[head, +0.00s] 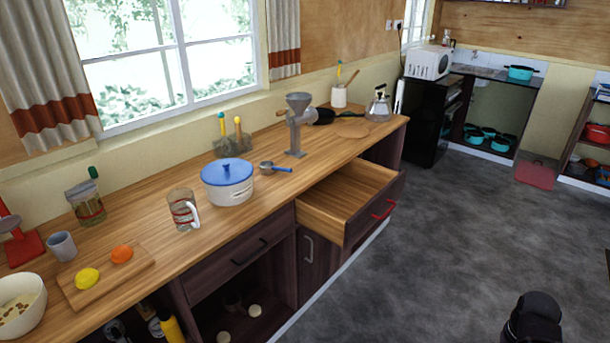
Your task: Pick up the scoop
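The scoop (275,168) lies on the wooden countertop (236,236) in the head view. It has a small grey metal bowl at its left and a blue handle pointing right. It sits just right of the white pot with a blue lid (228,182), apart from it, and in front of the grey grinder (296,127). A black, rounded part of my arm shows at the bottom right edge, far from the scoop. My gripper's fingers are not visible.
An open, empty-looking drawer (350,190) juts out below the counter, right of the scoop. A glass mug (184,210), a cutting board (105,278) with two fruits and a white bowl (20,303) stand to the left.

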